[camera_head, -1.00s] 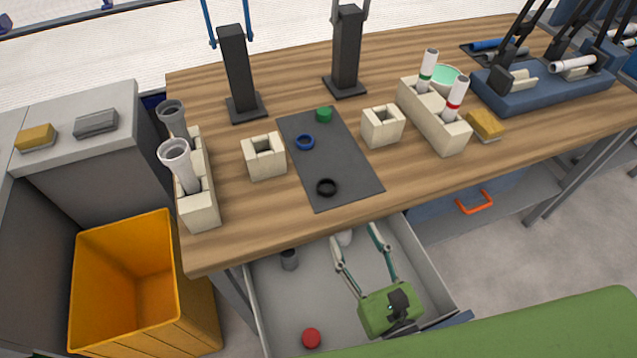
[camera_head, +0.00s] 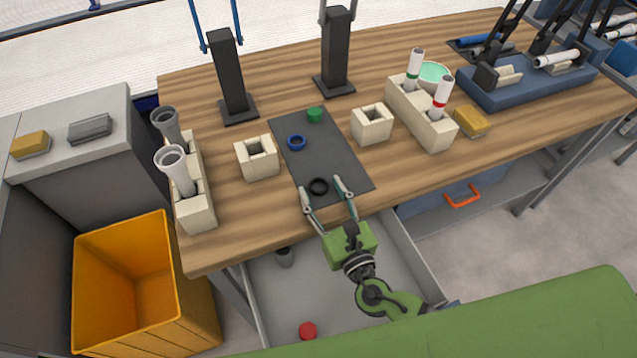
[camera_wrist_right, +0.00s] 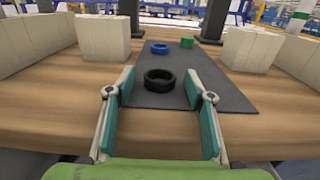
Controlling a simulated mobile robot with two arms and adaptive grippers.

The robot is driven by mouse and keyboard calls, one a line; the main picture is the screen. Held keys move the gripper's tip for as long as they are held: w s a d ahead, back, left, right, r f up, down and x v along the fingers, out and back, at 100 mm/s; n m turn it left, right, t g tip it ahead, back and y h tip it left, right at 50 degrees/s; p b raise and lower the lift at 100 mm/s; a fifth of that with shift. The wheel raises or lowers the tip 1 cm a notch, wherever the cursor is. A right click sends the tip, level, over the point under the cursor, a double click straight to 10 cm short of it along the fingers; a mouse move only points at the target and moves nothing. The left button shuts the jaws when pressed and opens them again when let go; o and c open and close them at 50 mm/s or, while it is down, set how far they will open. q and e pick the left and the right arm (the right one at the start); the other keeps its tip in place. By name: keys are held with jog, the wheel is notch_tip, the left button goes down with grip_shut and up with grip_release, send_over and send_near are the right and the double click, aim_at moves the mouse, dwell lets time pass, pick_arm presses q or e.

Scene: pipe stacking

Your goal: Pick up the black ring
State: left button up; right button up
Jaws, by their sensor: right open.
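The black ring (camera_head: 318,187) lies flat on the near end of the dark grey mat (camera_head: 345,165) on the wooden table. My right gripper (camera_head: 322,190) is open, with its two fingers reaching over the table's front edge toward the ring. In the right wrist view the ring (camera_wrist_right: 159,80) sits a little ahead, midway between the open fingers (camera_wrist_right: 160,92), and nothing is held. The ring appears apart from both fingers. My left gripper does not show.
A blue ring (camera_head: 297,143) and a green piece (camera_head: 314,115) lie farther back on the mat. Cream blocks stand left (camera_head: 257,157) and right (camera_head: 372,124) of it. An open drawer (camera_head: 300,290) below holds a red cap (camera_head: 307,331) and a grey piece (camera_head: 284,257).

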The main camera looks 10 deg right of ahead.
jog(key=c, duration=0.9)
